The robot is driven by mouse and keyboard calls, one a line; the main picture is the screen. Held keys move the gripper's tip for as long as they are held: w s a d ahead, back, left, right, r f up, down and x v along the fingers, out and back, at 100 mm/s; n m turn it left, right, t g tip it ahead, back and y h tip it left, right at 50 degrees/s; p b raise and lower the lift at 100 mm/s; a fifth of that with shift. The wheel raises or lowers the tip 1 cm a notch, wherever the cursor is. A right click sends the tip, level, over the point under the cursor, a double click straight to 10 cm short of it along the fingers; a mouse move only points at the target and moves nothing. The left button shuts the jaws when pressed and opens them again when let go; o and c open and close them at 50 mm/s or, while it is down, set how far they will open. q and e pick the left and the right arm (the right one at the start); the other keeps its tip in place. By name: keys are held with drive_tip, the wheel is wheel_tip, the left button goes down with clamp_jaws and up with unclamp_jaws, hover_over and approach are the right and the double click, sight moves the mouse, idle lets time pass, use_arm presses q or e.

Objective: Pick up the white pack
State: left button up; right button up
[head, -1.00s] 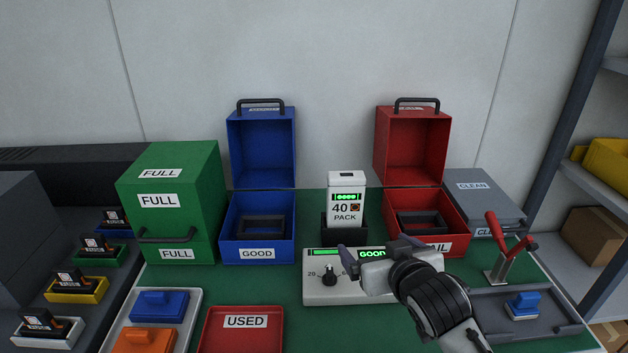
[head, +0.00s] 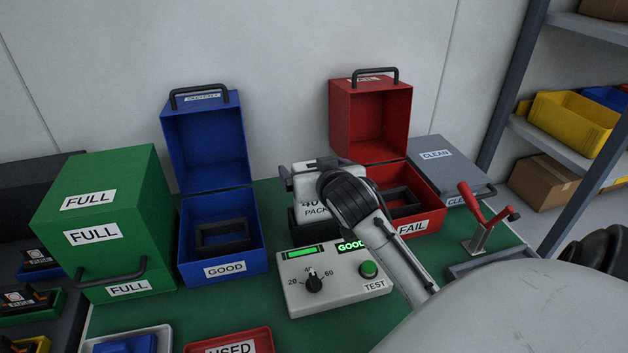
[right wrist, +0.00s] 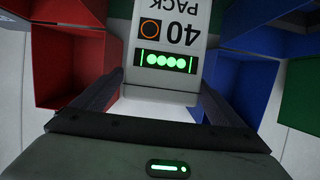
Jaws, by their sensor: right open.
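The white pack (head: 314,212), marked "40 PACK", stands upright in a dark holder behind the tester; my right gripper and wrist hide much of its upper part. In the right wrist view the pack (right wrist: 182,52) appears upside down, with a row of lit green dots and an orange ring. My right gripper (head: 310,174) is open at the upper part of the pack. In the right wrist view its two fingers stand on either side of the pack; I cannot tell whether they touch it. My left gripper is not in view.
The tester (head: 330,290) reads "GOOD" in front of the pack. The open blue GOOD box (head: 222,272) stands left, the open red FAIL box (head: 415,228) right. A green FULL box (head: 105,215) is farther left. A clamp with red handles (head: 478,220) stands at right.

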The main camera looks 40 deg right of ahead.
drive_tip(key=shift+x, duration=1.2)
drive_tip(key=shift+a, duration=0.1)
drive_tip(key=c, duration=2.1)
drive_tip(key=shift+w+r, duration=0.1)
wheel_tip(320, 180, up, 10)
drive_tip(key=shift+r, duration=0.1)
